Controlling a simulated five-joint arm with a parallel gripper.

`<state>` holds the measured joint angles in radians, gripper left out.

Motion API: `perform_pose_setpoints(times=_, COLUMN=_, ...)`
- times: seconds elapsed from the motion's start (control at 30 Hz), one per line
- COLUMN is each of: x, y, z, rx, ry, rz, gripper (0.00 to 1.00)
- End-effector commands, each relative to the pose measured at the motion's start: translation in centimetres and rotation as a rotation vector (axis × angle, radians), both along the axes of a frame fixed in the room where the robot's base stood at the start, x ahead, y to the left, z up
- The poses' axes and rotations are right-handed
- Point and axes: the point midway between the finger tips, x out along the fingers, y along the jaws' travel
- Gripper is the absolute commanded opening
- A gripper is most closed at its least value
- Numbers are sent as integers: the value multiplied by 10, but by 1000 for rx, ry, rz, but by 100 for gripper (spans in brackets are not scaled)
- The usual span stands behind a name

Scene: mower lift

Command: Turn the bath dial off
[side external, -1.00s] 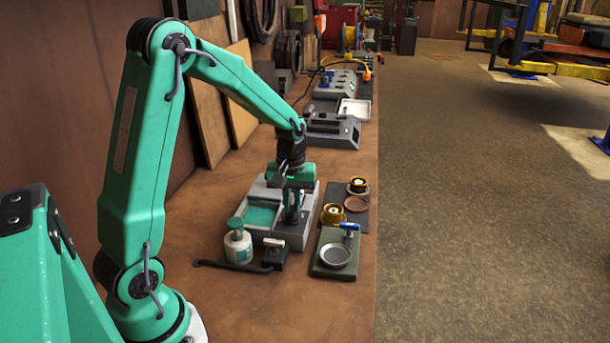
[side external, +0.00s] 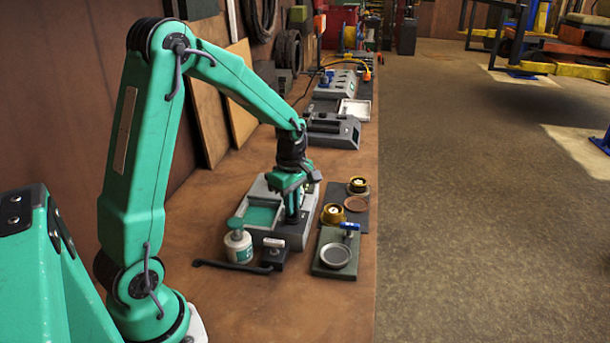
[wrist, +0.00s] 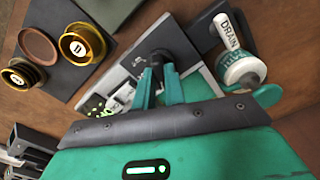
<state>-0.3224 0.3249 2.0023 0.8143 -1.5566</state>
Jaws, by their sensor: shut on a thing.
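The bath unit is a grey box (side external: 298,236) with a tray of green liquid (side external: 262,216) in its top. My gripper (side external: 293,215) points down at the right part of this box. Small markings and lit green dots show on the panel beside the dial. The fingers hide part of the dial, and its exact setting cannot be read.
A white bottle with a green top (side external: 238,245) and a dark block with a pale handle (side external: 275,254) stand close in front. A green plate with a round dish and blue-handled valve (side external: 335,255) and yellow-rimmed pieces (side external: 332,214) lie right.

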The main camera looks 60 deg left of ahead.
Motion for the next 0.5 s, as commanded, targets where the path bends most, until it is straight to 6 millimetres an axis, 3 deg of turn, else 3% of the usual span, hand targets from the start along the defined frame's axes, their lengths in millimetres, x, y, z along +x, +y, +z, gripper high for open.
perform_pose_setpoints(times=0.5, x=0, y=1, z=0, rx=1, ry=-2, rz=410, gripper=0)
